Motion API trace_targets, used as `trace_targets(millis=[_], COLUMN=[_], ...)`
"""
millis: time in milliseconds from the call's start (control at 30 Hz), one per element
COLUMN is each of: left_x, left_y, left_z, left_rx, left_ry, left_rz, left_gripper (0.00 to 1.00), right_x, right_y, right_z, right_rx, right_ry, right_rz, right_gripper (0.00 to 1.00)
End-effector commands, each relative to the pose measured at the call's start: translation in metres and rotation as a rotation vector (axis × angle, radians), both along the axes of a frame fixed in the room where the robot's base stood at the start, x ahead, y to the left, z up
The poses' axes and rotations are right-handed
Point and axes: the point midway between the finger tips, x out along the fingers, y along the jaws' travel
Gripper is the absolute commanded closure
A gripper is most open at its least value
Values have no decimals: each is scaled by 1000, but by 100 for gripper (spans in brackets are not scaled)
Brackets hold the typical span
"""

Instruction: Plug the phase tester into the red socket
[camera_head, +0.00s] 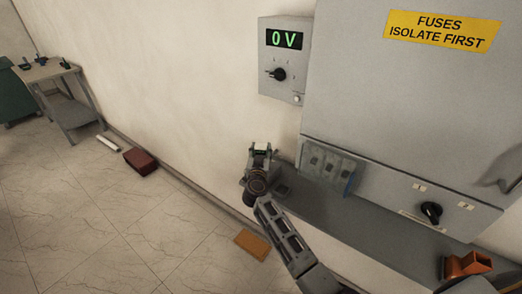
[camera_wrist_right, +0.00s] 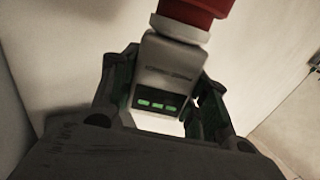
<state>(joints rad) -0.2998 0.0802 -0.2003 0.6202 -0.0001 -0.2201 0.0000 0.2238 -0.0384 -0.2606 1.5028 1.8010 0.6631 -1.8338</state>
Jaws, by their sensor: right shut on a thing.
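My right gripper (camera_head: 259,158) reaches up in front of the wall, beside the left end of the grey ledge. In the right wrist view, this gripper (camera_wrist_right: 160,108) is shut on the phase tester (camera_wrist_right: 168,68), a pale grey block with a dark panel and several green lights. A white collar (camera_wrist_right: 179,28) and a red cylindrical part (camera_wrist_right: 196,8) adjoin the tester's far end. I cannot tell whether the red part belongs to the tester or is the red socket. In the head view the tester is small, with only a pale top showing. My left gripper is out of view.
A wall box (camera_head: 284,62) reads 0 V and has a knob. A grey cabinet (camera_head: 400,100) carries a yellow fuse sign (camera_head: 443,30). An orange object (camera_head: 467,265) stands at lower right. An orange-brown sheet (camera_head: 252,244) and dark red box (camera_head: 140,160) lie on the floor.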

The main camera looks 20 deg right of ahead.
Motion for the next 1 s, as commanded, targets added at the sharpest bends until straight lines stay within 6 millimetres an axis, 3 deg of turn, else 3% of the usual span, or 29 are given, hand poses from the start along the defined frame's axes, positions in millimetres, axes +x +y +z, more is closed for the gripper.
trace_targets(millis=[400,433,600,1000], left_x=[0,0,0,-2], left_y=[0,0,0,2], left_z=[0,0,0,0], left_rx=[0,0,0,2], left_ry=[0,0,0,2], left_rz=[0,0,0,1], left_gripper=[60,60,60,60], right_x=[0,0,0,-1], right_y=[0,0,0,0], right_z=[-1,-1,-1,-2], right_rx=[0,0,0,0], right_ry=[0,0,0,1], right_rz=[0,0,0,0], right_gripper=[100,52,30,30])
